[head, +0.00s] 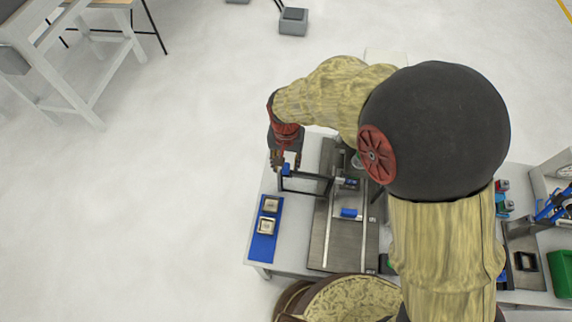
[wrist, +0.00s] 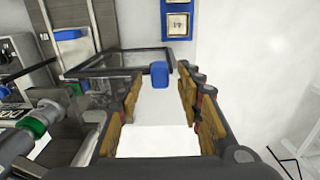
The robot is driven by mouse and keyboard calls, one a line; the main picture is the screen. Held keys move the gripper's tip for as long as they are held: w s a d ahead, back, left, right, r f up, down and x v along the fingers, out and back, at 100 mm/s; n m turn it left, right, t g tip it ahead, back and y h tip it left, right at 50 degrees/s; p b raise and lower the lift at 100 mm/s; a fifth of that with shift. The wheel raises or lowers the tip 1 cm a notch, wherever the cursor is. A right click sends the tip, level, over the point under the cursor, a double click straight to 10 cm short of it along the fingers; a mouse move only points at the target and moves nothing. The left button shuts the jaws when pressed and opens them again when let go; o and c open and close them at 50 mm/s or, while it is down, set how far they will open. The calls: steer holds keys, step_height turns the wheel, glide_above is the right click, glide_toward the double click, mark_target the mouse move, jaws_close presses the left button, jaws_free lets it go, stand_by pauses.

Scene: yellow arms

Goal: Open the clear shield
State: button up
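The clear shield is a dark-framed see-through panel (wrist: 105,72) in the wrist view. It also shows in the head view (head: 305,193) at the left side of the workstation. A blue handle (wrist: 159,74) sits at the shield's right corner, and it also shows in the head view (head: 286,169). My gripper (wrist: 160,80) is open, with one finger on each side of the blue handle's line. A gap shows between the handle and each finger; I cannot tell whether the handle is fully between the fingertips. In the head view my gripper (head: 285,160) is at the handle, partly hidden by my wrist.
A blue tray (head: 256,247) with two square parts lies on the table left of the metal track (head: 345,255). A blue block (head: 349,213) sits on the track. Machine parts with a green fitting (wrist: 37,126) stand left of my gripper. Floor left of the table is clear.

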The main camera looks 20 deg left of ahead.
step_height(320, 180, up, 10)
stand_by(0.3)
steer(key=shift+f, duration=0.1)
stand_by(0.5)
